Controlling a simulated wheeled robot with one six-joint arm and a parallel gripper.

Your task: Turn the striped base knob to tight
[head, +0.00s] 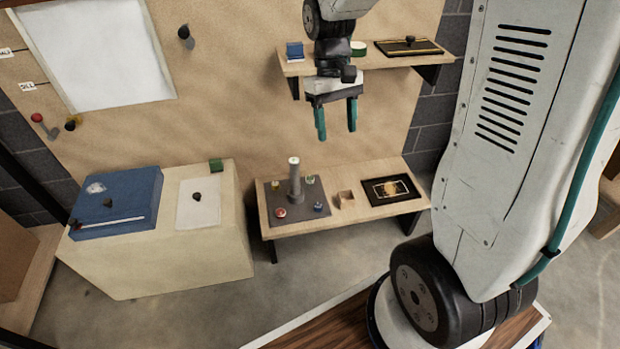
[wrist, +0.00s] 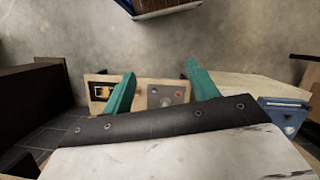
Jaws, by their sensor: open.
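A grey plate (head: 268,222) lies on a low wooden bench (head: 385,165), with a pale upright post (head: 295,180) at its middle. Small knobs stand around the post: a red one (head: 281,212), a blue one (head: 318,207), a yellow one (head: 276,184) and a greenish-yellow one (head: 310,180). They are too small for me to tell which is striped or how any is turned. My gripper (head: 337,131) is open and empty, well above the bench, fingers down. In the wrist view, the grey plate (wrist: 176,103) shows far off between my open fingers (wrist: 160,70).
A small open wooden box (head: 345,200) and a black framed panel (head: 392,190) share the bench. A pale cabinet (head: 170,265) with a blue box (head: 118,200) stands left. A wall shelf (head: 380,62) with several items is behind my gripper. Floor in front is clear.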

